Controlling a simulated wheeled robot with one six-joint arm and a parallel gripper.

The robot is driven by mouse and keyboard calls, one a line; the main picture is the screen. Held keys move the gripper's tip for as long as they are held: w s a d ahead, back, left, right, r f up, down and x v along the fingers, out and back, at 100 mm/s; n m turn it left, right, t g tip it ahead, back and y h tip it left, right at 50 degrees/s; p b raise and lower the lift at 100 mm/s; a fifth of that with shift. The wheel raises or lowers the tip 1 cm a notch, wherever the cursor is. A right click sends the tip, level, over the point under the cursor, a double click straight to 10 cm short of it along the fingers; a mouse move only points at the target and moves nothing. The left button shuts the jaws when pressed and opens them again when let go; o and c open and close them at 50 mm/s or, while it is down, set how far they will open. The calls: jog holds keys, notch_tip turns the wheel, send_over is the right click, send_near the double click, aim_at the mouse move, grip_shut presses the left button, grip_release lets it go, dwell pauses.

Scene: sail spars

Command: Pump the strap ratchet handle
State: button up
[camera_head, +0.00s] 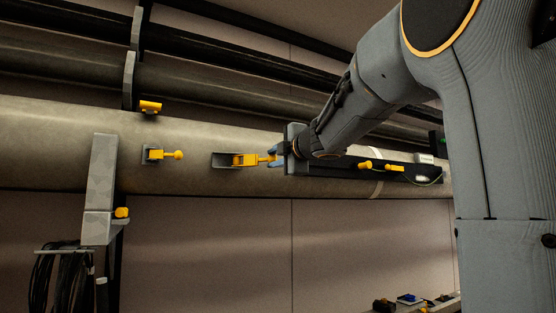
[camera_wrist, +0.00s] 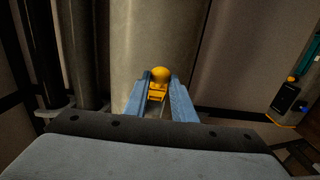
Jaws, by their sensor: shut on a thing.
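The yellow strap ratchet handle (camera_head: 246,160) sits on a dark mount (camera_head: 221,160) on the side of the big grey spar (camera_head: 62,150). My gripper (camera_head: 275,156) comes from the right, and its blue fingers are shut on the handle's knob end. In the wrist view, my gripper (camera_wrist: 159,82) has one blue finger on each side of the rounded yellow knob of the handle (camera_wrist: 160,74). The fingers hide part of the handle.
Left of the handle is another yellow knob on a plate (camera_head: 157,154). A grey bracket (camera_head: 101,170) stands before the spar, with dark coiled line (camera_head: 62,280) below. A dark panel with yellow levers (camera_head: 390,168) lies right, behind my arm. Dark spars run above.

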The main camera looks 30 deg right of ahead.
jog(key=shift+s+a, duration=0.7)
jog(key=shift+a, duration=0.15)
jog(key=shift+s+a, duration=0.35)
jog(key=shift+a, duration=0.25)
jog(key=shift+s+a, duration=0.35)
jog(key=shift+a, duration=0.25)
jog(key=shift+d+p, duration=0.1)
jog(key=shift+p, duration=0.2)
jog(key=shift+w+d+p, duration=0.2)
jog(key=shift+w+d, duration=0.55)
jog(key=shift+d, duration=0.2)
jog(key=shift+w+d+p, duration=0.15)
jog(key=shift+w+d, duration=0.55)
jog(key=shift+d, duration=0.2)
